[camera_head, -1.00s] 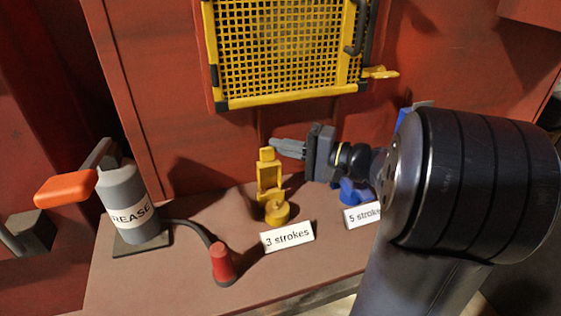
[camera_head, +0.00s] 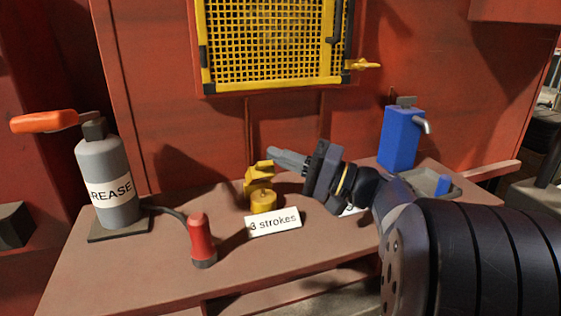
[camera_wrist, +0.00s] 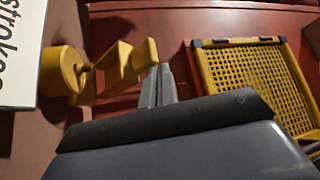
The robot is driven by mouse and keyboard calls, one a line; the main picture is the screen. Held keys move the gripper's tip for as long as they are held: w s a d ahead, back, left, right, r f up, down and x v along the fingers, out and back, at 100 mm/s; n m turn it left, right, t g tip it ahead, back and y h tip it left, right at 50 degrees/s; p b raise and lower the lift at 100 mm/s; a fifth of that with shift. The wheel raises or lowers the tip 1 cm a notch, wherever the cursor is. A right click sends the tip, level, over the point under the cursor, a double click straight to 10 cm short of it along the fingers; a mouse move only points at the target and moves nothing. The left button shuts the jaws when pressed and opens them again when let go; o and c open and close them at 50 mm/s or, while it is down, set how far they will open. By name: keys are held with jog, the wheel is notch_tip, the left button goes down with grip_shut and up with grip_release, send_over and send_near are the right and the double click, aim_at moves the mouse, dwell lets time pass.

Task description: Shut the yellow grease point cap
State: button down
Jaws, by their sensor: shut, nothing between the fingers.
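The yellow grease point (camera_head: 263,200) stands on the brown bench behind the "3 strokes" card. Its yellow cap (camera_head: 259,171) is hinged up at the back and stands open. In the wrist view the round grease point (camera_wrist: 62,72) is at the left and the raised cap (camera_wrist: 125,66) reaches right from it. My gripper (camera_head: 273,157) is shut and empty, its fingertips close to the cap's upper end from the right. In the wrist view my fingers (camera_wrist: 158,84) are together just beside the cap's end block. I cannot tell whether they touch.
The "3 strokes" card (camera_head: 273,222) stands before the grease point. A red nozzle (camera_head: 202,240) and grey grease canister (camera_head: 108,182) stand at the left. A blue dispenser (camera_head: 399,138) stands at the right. A yellow mesh guard (camera_head: 273,45) hangs on the wall above.

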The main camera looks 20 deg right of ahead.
jog(key=shift+s+f+b, duration=0.7)
jog(key=shift+s+f, duration=0.05)
jog(key=shift+s, duration=0.05)
jog(key=shift+d, duration=0.1)
